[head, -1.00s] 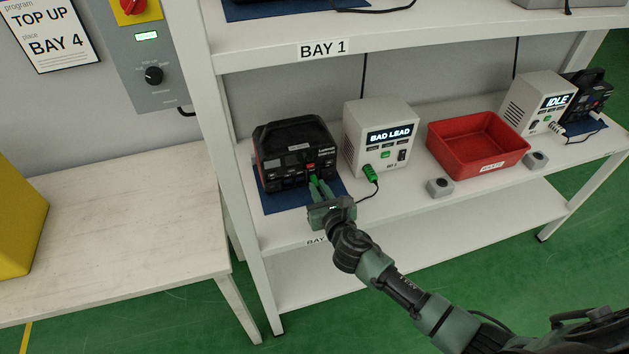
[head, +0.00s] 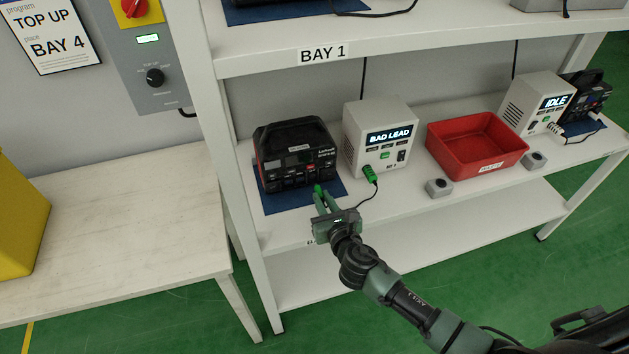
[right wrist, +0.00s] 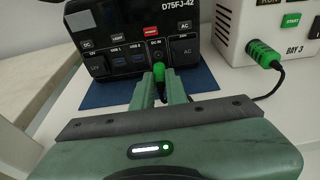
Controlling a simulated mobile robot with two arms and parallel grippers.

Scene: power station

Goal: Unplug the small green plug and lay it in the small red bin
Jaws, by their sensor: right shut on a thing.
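The small green plug (head: 318,189) is between the fingertips of my right gripper (head: 325,199), which is shut on it. In the right wrist view the plug (right wrist: 158,73) sits just in front of the DC IN socket of the black power station (head: 294,155) and looks clear of it. The power station stands on a blue mat (head: 337,190). The red bin (head: 450,157) stands to the right on the same shelf and looks empty. My left gripper is not in view.
A pale charger (head: 380,115) reading BAD LEAD stands between power station and bin, with a larger green plug (head: 369,174) and black cable at its front. Another charger (head: 535,100) reads IDLE.

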